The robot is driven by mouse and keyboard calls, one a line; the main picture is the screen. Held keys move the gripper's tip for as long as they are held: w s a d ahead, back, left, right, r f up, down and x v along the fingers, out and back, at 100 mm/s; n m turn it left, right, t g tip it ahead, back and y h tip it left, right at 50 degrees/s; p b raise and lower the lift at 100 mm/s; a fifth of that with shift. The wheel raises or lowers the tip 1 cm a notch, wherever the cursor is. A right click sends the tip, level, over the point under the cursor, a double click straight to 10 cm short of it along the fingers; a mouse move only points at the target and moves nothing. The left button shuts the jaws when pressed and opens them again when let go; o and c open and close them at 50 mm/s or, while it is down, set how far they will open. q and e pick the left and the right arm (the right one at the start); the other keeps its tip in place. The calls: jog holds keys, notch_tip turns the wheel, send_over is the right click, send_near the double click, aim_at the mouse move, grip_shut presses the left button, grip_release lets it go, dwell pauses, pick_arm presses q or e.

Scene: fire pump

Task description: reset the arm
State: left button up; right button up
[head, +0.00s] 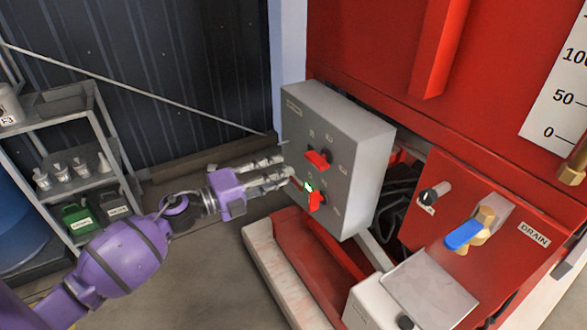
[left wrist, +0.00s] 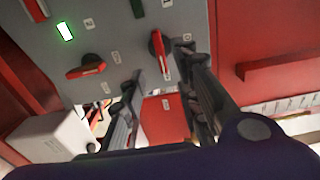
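My left gripper (head: 286,170) reaches in from the left, by the front of a grey control box (head: 343,150). The box carries an upper red switch knob (head: 317,159), a lower red switch knob (head: 315,200) and a lit green lamp (head: 309,187). In the left wrist view, the fingers of my left gripper (left wrist: 162,72) stand apart. One red knob (left wrist: 157,48) shows between and beyond their tips; I cannot tell whether they touch it. A second red knob (left wrist: 88,68) and the green lamp (left wrist: 64,31) are left of the fingers. My right gripper is out of view.
The box is mounted by a red machine (head: 375,50). A blue-handled drain valve (head: 465,235) and a black knob (head: 428,196) are at the right. A grey shelf (head: 65,115) with small items stands at the left. Floor (head: 200,245) is clear below my left arm.

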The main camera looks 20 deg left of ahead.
pick_arm(q)
jog(key=shift+s+a, duration=0.3)
jog(key=shift+s, duration=0.15)
jog(key=s+a+f+n+y+p, duration=0.1)
jog(key=s+f+n+y, duration=0.4)
jog(key=f+n, duration=0.35)
jog(key=s+a+f+n+y+p, duration=0.1)
jog(key=s+a+f+n+y, duration=0.1)
jog(key=s+f+n+y, duration=0.5)
jog(key=s+d+f+n+g, duration=0.2)
jog(key=s+d+f+n, duration=0.1)
jog(key=s, duration=0.5)
jog(key=s+d+f+n+g+h+p, duration=0.1)
jog(key=s+d+f+n, duration=0.2)
jog(key=s+f, duration=0.3)
jog(key=s+d+f+n+g, duration=0.2)
jog(key=s+d+f+n, duration=0.1)
jog(key=s, duration=0.8)
jog(key=shift+d+f+n+g+p, duration=0.35)
jog(key=shift+f+n+p, duration=0.1)
jog(key=shift+f, duration=0.5)
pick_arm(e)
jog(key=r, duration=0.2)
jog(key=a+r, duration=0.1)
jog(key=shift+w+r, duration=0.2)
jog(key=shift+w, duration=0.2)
